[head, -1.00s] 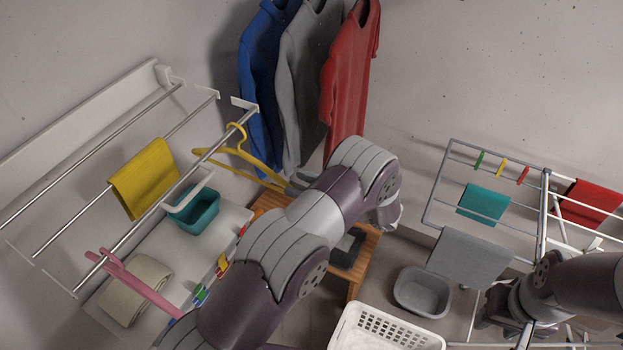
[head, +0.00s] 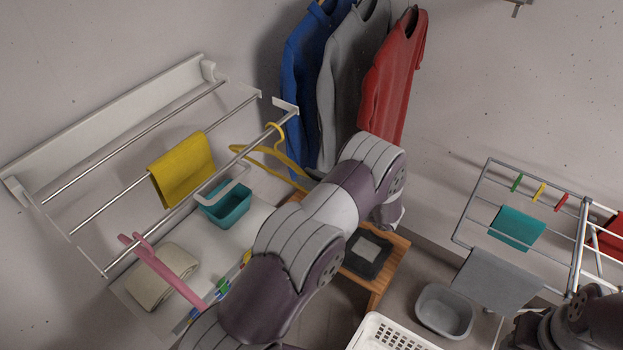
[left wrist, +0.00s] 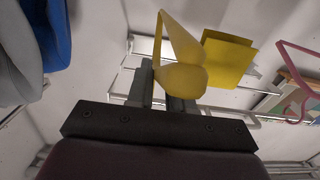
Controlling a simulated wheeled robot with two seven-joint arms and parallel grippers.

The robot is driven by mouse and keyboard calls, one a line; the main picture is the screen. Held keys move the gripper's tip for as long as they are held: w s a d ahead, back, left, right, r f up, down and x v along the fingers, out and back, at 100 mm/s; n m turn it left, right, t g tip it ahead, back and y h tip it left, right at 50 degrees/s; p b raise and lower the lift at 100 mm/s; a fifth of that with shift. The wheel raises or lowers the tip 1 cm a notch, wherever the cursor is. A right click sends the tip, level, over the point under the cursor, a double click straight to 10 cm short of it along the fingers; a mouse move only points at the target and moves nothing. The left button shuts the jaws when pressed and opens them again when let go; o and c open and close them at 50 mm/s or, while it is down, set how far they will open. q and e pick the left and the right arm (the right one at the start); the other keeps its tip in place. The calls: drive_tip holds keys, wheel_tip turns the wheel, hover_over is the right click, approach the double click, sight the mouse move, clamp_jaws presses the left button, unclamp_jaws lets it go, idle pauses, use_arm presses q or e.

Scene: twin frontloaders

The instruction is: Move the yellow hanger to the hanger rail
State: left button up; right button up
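The yellow hanger (head: 268,160) is at the right end of the front bar of the wall drying rack in the head view. Its hook (head: 278,128) is at that bar, and I cannot tell if it touches. My left gripper (left wrist: 160,95) is shut on the hanger's lower part, which shows large between and above the fingers in the left wrist view (left wrist: 183,55). In the head view my left arm mostly hides this gripper. The hanger rail itself is not clear; blue, grey (head: 350,90) and red shirts hang at the top. My right gripper is at the bottom right, its fingers not visible.
The wall rack (head: 110,150) holds a yellow cloth (head: 182,168) and a pink hanger (head: 160,270). A teal tub (head: 226,203) sits below. On the right stand a second rack (head: 470,205), a grey basin (head: 444,312) and a white basket (head: 385,335). Wall space right of the shirts is clear.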

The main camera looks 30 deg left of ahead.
use_arm(q)
clamp_jaws()
drive_tip(key=shift+w, duration=0.1)
drive_tip(key=shift+r+p, duration=0.45)
drive_tip(key=shift+r, duration=0.3)
